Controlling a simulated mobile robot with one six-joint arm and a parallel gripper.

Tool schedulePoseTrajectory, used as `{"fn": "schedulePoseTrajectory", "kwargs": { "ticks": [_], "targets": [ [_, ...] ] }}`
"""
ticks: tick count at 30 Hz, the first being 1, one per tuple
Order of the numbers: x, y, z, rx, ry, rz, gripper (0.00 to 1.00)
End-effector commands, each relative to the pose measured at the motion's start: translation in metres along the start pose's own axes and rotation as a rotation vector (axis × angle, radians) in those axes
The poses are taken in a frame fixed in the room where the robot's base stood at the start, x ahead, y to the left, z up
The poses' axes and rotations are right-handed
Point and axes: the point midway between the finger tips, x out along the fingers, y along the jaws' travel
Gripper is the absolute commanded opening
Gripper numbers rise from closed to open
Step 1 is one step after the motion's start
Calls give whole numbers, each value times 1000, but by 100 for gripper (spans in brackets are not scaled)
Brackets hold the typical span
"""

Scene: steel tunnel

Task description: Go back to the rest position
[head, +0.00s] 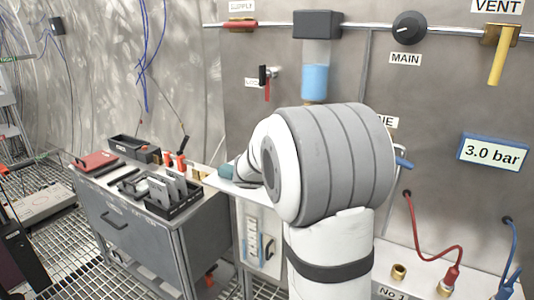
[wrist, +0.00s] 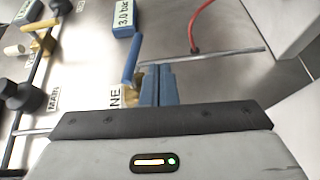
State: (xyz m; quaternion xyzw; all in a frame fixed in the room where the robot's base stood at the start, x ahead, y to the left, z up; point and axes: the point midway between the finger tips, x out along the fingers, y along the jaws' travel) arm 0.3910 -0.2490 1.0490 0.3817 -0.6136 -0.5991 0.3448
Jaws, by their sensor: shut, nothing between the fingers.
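My gripper (wrist: 158,84) shows in the wrist view with its two blue fingers together and nothing between them. A blue lever handle (wrist: 132,58) stands just left of the fingertips; I cannot tell whether they touch. In the head view, my white and grey arm fills the middle and hides the gripper. The end of the blue handle (head: 403,163) sticks out to the right of the arm. A label ending in "NE" (wrist: 115,97) lies left of the fingers and is partly hidden by the arm in the head view.
The wall panel carries a MAIN knob (head: 407,28), a yellow VENT handle (head: 497,66), a 3.0 bar display (head: 492,152) and a red hose (head: 411,225). A grey cabinet (head: 128,237) with trays and tools stands left. Grating floor (head: 75,262) shows beyond it.

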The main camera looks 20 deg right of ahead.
Motion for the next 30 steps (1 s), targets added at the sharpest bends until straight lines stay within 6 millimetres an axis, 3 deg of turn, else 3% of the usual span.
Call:
{"fn": "schedulePoseTrajectory", "kwargs": {
  "ticks": [6, 11, 17, 21, 25, 30],
  "targets": [
    [0, 2, 7, -21, 1, -46, 0],
    [-8, -4, 44, -137, 25, -310, 0],
    [-57, -26, 114, -296, 158, -826, 0],
    [-107, -31, 155, -329, 298, -1159, 0],
    [-146, -26, 179, -309, 419, -1385, 0],
    [-172, -20, 193, -269, 507, -1535, 0]
  ]
}}
